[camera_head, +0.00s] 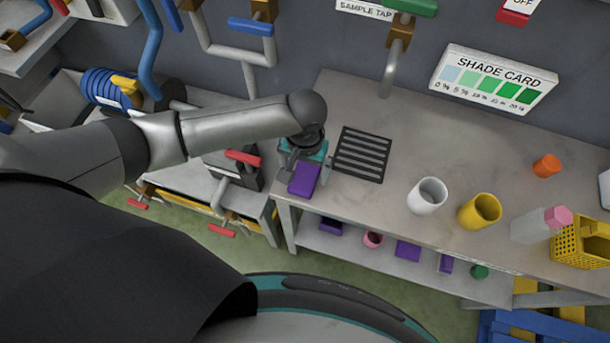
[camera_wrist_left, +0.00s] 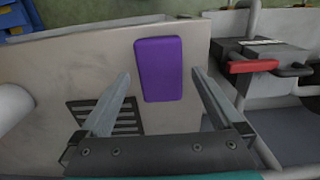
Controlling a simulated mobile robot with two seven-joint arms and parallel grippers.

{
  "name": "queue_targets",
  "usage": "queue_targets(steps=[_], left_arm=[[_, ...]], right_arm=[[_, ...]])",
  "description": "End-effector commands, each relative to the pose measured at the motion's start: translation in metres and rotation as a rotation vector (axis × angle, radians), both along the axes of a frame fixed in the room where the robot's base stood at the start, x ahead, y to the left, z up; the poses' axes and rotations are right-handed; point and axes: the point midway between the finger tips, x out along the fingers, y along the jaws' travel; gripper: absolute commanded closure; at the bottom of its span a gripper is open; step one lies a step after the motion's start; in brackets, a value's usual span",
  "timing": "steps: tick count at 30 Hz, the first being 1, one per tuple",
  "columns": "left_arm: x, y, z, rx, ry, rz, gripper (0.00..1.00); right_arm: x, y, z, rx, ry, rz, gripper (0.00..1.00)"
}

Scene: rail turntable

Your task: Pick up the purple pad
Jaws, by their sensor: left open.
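The purple pad (camera_head: 303,179) lies flat on the left end of the grey bench top, near its front left corner. It also shows in the left wrist view (camera_wrist_left: 159,69) as a rounded purple block, ahead of and between the two fingers. My left gripper (camera_head: 304,160) is above the bench at the pad's far edge, and its arm hides part of it. In the left wrist view the left gripper (camera_wrist_left: 160,76) is open, with nothing between its fingertips that I can see held. My right gripper is not in view.
A black slotted grate (camera_head: 361,155) lies right of the pad. A white cup (camera_head: 428,196) and a yellow cup (camera_head: 480,211) stand farther right. Other purple blocks (camera_head: 407,250) lie on the lower shelf. A red-handled valve (camera_head: 243,158) stands left of the bench.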

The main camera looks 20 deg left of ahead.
Motion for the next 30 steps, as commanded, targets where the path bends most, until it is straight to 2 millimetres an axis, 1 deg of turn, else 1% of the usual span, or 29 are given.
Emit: queue_targets(steps=[1, 4, 11, 12, 30], left_arm=[[0.0006, 0.0003, -0.0077, 0.001, 0.0, 0.001, 0.0], [0.0004, 0.0005, -0.0147, 0.001, -0.001, 0.0, 0.0], [0.0006, 0.0005, -0.0157, 0.001, -0.002, 0.0, 0.0], [0.0006, 0.0005, -0.0156, 0.001, -0.002, 0.0, 0.02], [0.0007, 0.0007, -0.0153, 0.001, -0.002, 0.0, 0.7]], right_arm=[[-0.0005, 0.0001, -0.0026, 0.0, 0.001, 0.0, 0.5], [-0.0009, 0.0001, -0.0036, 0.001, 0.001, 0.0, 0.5], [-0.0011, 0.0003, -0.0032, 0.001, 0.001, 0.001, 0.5], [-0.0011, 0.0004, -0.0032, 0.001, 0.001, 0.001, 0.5], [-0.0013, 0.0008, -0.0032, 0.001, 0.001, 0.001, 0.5]])
